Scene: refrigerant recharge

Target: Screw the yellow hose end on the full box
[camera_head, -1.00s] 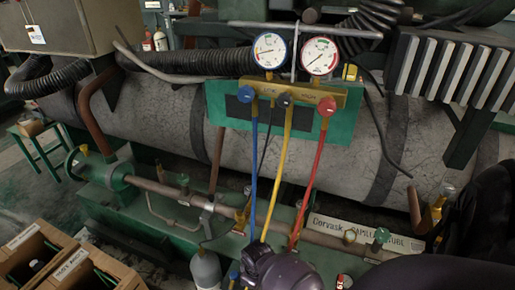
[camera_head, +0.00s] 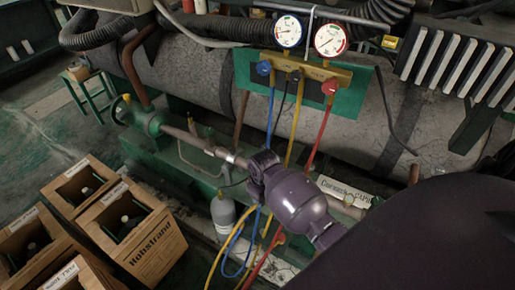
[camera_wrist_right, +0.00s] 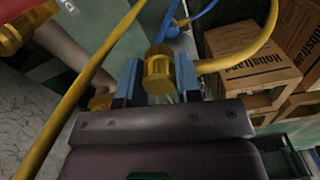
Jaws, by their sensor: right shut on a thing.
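The yellow hose end (camera_wrist_right: 158,72) is a ribbed yellow fitting in the right wrist view. My right gripper (camera_wrist_right: 159,80) is shut on it, one blue finger on each side. A yellow hose (camera_wrist_right: 240,55) curves away from it to the right. In the head view my right wrist covers the gripper and the hose end. Wooden boxes stand at lower left, among them one marked Hohstrand (camera_head: 150,250) and one behind it (camera_head: 78,185). Dark objects with pale tops sit inside. My left gripper is out of view.
The manifold (camera_head: 305,72) with two gauges hangs in front of a large grey tank (camera_head: 190,80). Blue and red (camera_head: 322,130) hoses hang beside the yellow one. A grey cylinder (camera_head: 223,212) stands between the boxes and my right arm.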

